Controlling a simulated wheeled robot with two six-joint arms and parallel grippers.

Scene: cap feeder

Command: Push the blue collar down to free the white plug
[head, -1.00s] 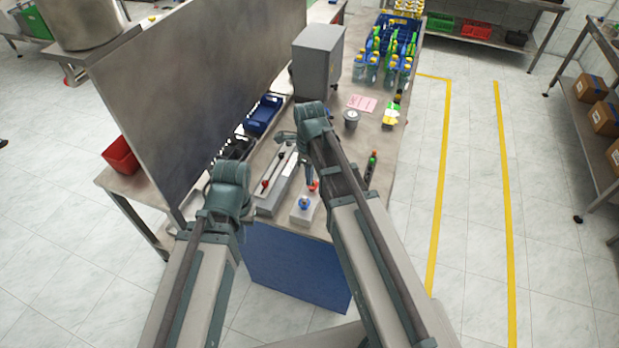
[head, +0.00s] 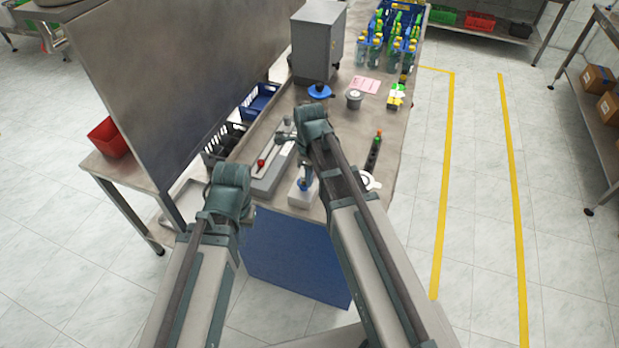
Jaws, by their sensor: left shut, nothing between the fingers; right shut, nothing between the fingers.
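A small pale block (head: 301,195) stands near the front edge of the steel table (head: 262,206). A blue collar (head: 305,184) shows on top of it. I cannot make out the white plug, which is too small or hidden. My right gripper (head: 303,170) points down just above the blue collar. It is shut and empty, and I cannot tell whether it touches the collar. My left gripper (head: 246,214) is shut and empty, left of the block and apart from it. Its fingers are mostly hidden by its wrist.
A grey fixture with a red knob (head: 261,163) lies left of the block. A dark bottle (head: 375,148) and a white ring-shaped thing (head: 370,181) are to the right. A grey box (head: 318,42) and a blue object (head: 320,91) stand further back. A tall panel (head: 165,85) edges the left.

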